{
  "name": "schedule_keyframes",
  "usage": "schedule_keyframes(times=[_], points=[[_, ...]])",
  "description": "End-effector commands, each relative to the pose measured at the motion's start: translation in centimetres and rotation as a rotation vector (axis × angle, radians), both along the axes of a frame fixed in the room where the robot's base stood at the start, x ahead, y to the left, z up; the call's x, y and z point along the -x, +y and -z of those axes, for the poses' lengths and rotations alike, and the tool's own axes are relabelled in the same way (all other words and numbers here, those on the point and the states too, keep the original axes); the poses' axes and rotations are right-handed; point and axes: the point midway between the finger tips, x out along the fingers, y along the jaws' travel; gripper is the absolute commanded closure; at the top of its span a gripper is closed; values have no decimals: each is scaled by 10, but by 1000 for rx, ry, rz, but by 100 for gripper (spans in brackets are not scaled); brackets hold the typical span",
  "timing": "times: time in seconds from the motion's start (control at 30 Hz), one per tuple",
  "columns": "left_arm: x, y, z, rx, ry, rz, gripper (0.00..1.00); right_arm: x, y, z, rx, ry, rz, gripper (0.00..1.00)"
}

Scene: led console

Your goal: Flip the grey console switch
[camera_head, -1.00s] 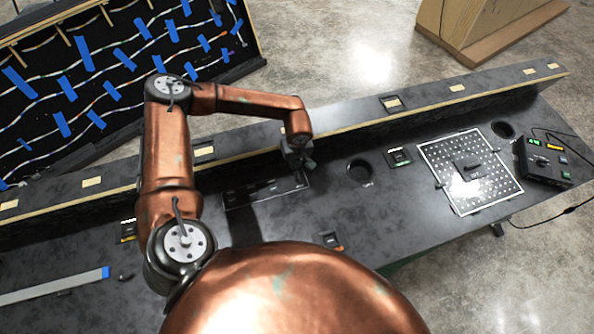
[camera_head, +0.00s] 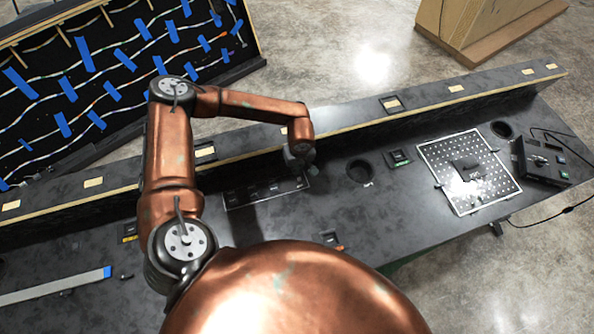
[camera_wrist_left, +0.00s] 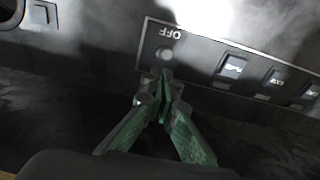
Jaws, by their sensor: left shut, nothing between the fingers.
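The console panel (camera_head: 238,199) is a dark strip set in the desk, under and beside my left gripper in the head view. In the left wrist view the same panel (camera_wrist_left: 205,45) has a light outline and an upside-down OFF label. A small round grey knob (camera_wrist_left: 165,54), seemingly the grey switch, sits beside that label. My left gripper (camera_head: 302,163) is shut and empty at the panel's right end. In the wrist view its green-padded fingers (camera_wrist_left: 164,84) meet just below the knob, at or very near it; contact is unclear. My right gripper is out of view.
Several pale rocker-like parts (camera_wrist_left: 232,66) line the panel to the right of the knob. A raised ledge (camera_head: 365,120) runs behind the desk. A round hole (camera_head: 360,172), a perforated plate (camera_head: 470,172) and a control box (camera_head: 541,162) lie to the right.

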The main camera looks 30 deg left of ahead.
Motion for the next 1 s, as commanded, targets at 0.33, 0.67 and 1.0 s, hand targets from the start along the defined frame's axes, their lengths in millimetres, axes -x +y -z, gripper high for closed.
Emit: schedule_keyframes(times=[0.33, 0.67, 1.0], points=[[-1, 1, -7, -1, -2, -1, 100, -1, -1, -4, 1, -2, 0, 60], [-3, 4, -33, -1, -2, -1, 100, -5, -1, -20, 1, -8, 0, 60], [-5, 5, -58, 0, -2, -2, 100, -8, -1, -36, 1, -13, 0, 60]])
